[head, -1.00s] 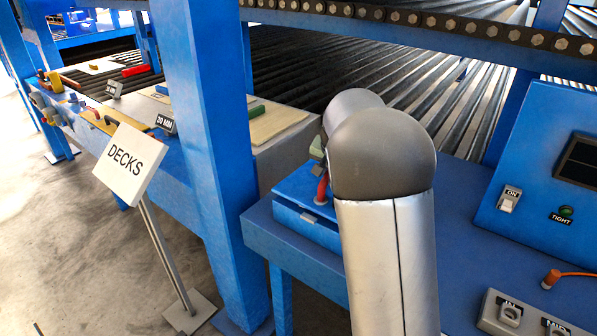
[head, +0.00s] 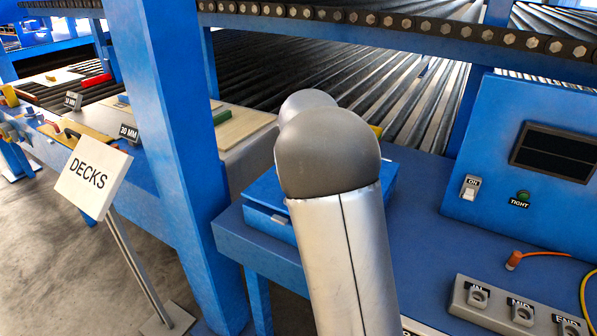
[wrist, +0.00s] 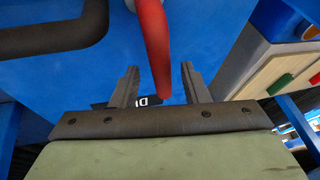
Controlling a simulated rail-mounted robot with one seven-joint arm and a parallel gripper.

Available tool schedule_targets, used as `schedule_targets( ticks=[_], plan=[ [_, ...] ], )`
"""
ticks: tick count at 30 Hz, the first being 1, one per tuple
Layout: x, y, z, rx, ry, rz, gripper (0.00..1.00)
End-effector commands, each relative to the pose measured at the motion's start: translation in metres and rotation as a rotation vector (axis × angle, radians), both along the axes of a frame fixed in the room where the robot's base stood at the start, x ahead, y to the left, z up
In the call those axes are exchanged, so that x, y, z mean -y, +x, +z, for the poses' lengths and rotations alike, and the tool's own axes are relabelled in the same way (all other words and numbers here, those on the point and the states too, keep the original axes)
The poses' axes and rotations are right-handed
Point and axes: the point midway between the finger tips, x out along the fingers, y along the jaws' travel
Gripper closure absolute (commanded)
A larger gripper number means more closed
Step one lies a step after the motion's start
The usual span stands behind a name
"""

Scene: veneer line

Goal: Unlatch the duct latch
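The duct latch seems to be the red lever (wrist: 154,45) in the wrist view. It hangs from a blue panel (wrist: 215,40) at the top edge and tapers towards my gripper's palm. My gripper (wrist: 160,75) is open, with one dark finger on each side of the lever and visible gaps on both sides. The lever's depth relative to the fingertips is hard to tell. A dark label with white letters (wrist: 140,101), partly covered by a finger, lies behind. In the head view my own arm hides the gripper and the latch.
A dark bar handle (wrist: 50,38) is at the wrist view's upper left. In the head view, a blue box (head: 268,212) stands behind my arm on the blue bench (head: 420,235). A control panel (head: 500,150) and a grey socket block (head: 515,310) are at right.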

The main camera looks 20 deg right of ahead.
Motion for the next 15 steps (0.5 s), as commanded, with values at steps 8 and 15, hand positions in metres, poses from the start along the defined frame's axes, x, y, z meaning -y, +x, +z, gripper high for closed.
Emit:
schedule_targets(
  ticks=[8, 15],
  plan=[
    [-0.003, -0.005, 0.014, 0.003, 0.0, 0.003, 0.59],
    [-0.009, -0.027, 0.062, 0.007, 0.0, 0.004, 0.59]
  ],
)
